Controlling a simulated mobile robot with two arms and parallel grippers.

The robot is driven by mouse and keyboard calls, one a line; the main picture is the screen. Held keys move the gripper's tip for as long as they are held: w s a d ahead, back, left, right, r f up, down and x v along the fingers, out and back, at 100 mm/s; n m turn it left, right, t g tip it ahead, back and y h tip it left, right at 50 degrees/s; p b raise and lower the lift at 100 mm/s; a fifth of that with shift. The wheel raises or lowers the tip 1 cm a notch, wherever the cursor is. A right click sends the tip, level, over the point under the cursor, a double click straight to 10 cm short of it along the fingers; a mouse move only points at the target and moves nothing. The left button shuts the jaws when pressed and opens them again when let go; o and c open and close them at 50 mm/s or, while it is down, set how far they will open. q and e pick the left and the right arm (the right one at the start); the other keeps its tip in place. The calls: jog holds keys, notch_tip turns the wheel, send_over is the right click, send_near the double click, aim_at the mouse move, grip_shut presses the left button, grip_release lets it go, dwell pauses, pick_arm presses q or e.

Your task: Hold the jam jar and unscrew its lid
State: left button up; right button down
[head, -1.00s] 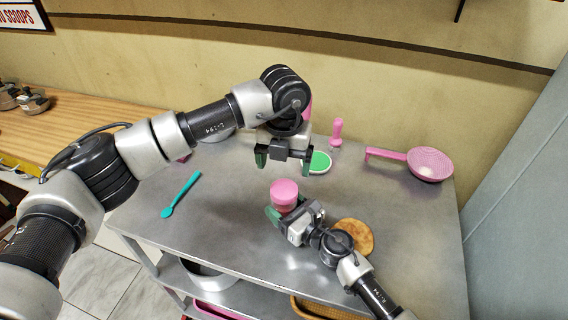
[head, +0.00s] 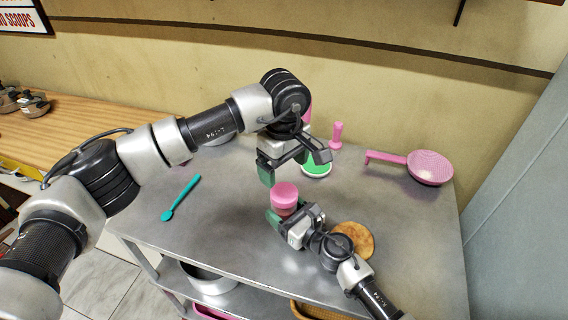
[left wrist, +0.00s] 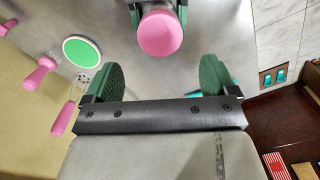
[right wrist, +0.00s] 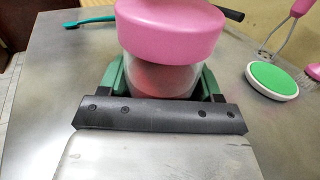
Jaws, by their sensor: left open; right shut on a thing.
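The jam jar (right wrist: 160,78) has a clear body with reddish contents and a pink lid (right wrist: 172,28); the lid also shows in the head view (head: 284,191) and the left wrist view (left wrist: 160,33). My right gripper (head: 284,216) is shut around the jar's body below the lid, and the jar stands upright. The lid sits on the jar. My left gripper (head: 294,170) is open and empty, above and behind the jar in the head view. In the left wrist view its green fingers (left wrist: 158,80) are spread, with the lid beyond them, apart from both.
A green-topped white round item (head: 317,168) lies behind the jar. A pink strainer (head: 428,167) is at the right, a teal spoon (head: 181,197) at the left. A round brown flat item (head: 356,238) lies beside my right gripper. The table's front left is clear.

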aim_at(284, 192)
pick_arm(q)
jog(key=m, duration=0.3)
jog(key=shift+f, duration=0.2)
notch_tip(284, 192, down, 8)
jog(key=shift+r, duration=0.15)
